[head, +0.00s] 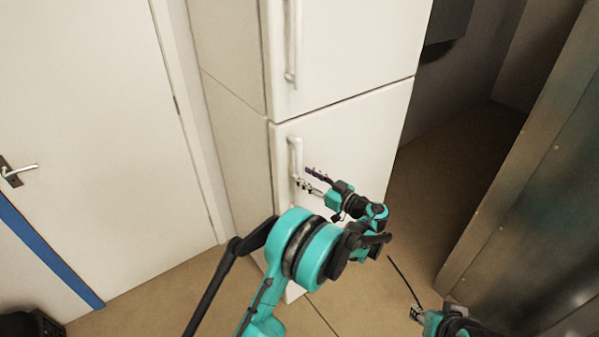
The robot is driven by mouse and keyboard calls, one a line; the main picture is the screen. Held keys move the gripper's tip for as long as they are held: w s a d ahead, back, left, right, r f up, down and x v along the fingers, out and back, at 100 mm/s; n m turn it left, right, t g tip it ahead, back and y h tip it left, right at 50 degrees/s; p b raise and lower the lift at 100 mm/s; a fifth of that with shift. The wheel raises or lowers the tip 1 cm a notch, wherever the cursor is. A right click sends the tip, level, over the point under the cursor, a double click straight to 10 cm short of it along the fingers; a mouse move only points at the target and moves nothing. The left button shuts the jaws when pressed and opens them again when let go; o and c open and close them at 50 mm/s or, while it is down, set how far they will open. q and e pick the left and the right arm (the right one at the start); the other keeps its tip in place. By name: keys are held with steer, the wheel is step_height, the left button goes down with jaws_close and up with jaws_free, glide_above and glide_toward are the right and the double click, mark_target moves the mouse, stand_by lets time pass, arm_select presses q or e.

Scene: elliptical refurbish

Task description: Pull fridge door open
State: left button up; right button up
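The white fridge (350,130) stands ahead with an upper door (350,45) and a lower door (385,120), both shut. A vertical handle (293,45) is on the upper door's left edge. A shorter handle (296,158) is on the lower door's left edge. My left gripper (308,178) is in front of the lower door, its fingers spread apart and pointing left, close to the lower handle. I cannot tell whether it touches the handle. My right gripper (414,313) is low at the bottom right, mostly cut off by its arm and small in view.
A white room door (90,120) with a lever handle (20,171) is at the left. A metal panel (530,210) stands close on the right. Tiled floor (160,290) shows between them, with a dark gap right of the fridge.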

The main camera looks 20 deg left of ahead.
mark_target(301, 173)
arm_select(q)
steer(key=shift+x, duration=1.8)
jaws_close()
